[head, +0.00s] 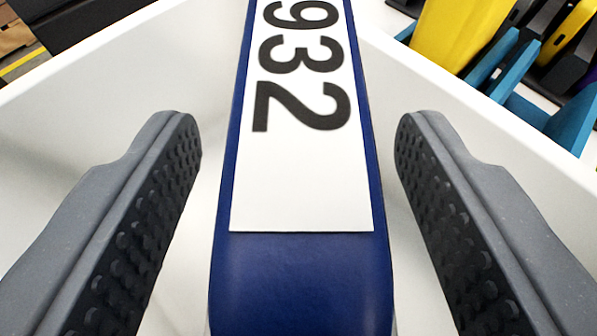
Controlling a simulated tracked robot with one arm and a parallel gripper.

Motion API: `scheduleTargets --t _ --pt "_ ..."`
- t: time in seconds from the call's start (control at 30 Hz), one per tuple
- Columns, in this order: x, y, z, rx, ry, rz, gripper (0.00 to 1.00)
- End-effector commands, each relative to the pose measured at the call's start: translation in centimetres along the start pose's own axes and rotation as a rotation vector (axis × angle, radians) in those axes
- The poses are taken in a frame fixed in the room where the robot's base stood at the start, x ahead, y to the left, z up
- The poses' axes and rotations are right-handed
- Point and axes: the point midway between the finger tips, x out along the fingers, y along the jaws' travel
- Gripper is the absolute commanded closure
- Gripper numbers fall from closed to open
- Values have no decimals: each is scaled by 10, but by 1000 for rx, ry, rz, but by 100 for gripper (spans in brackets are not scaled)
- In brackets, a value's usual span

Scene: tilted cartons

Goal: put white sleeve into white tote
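My gripper (297,125) is open, its grey fingers with black studded pads wide apart at the left and right. Between them is a blue, narrow, book-like thing (300,280) with a white label marked "932". A gap shows on each side of it, so neither pad touches it. Around it are the white walls of an open container (100,90), which appears to be the white tote. The rim slopes down on both sides. I cannot pick out a white sleeve for sure; the blue thing is the only item between the pads. Its lower end is cut off by the picture's edge.
Outside the wall at the top right are a yellow thing (455,35) and blue-teal parts (575,115). At the top left are brown cartons (14,30) beside a dark surface and a yellow floor line. The container's walls stand close beyond both fingers.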

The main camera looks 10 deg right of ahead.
Motion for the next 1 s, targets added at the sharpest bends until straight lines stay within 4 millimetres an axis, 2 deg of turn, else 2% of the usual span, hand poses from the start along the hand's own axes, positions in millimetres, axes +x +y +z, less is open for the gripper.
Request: scheduleTargets --t 0.27,0.37,0.8,1.0 --pt "0 0 -1 1 0 0 46" --pt "-7 -1 -2 0 0 -2 46" --pt "-82 -2 -2 0 -3 -5 46" --pt "-108 -1 -3 2 0 -2 46"
